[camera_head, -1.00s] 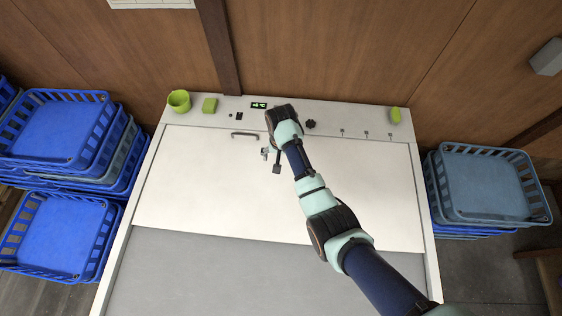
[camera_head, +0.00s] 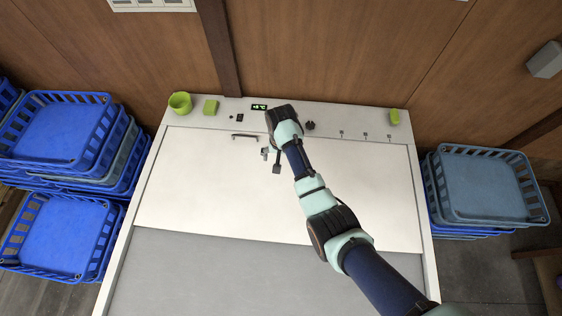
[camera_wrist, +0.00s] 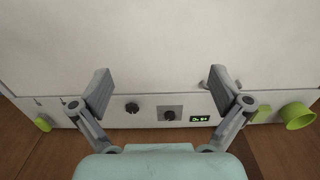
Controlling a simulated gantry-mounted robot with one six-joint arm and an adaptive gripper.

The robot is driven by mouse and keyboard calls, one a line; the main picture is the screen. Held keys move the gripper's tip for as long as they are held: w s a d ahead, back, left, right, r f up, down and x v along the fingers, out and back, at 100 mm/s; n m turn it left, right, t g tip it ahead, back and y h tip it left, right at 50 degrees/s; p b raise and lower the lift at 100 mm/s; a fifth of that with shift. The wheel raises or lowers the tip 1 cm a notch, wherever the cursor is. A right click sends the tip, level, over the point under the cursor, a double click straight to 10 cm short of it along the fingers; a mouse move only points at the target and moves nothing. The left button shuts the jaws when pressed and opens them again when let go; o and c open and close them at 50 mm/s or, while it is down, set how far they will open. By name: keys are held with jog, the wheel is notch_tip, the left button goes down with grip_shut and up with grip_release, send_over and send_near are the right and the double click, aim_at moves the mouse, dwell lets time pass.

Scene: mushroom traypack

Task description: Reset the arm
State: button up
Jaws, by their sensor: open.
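My arm reaches in from the lower right of the head view over the white machine top. My gripper (camera_wrist: 160,92) is open and empty in the wrist view, its two fingers spread wide apart above the white lid (camera_wrist: 165,45). In the head view my gripper (camera_head: 270,163) hangs over the upper middle of the lid (camera_head: 190,190), partly hidden by my wrist. Nothing is between the fingers.
The back strip carries a green cup (camera_head: 180,103), a green block (camera_head: 210,107), a small display (camera_head: 259,107), a black knob (camera_head: 310,126) and another green item (camera_head: 394,117). A lid handle (camera_head: 245,135) shows. Blue crates (camera_head: 60,135) stand left, grey-blue crates (camera_head: 487,187) right.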

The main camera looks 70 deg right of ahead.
notch_tip(320, 180, up, 9)
jog(key=p, duration=0.5)
jog(key=shift+f, duration=0.1)
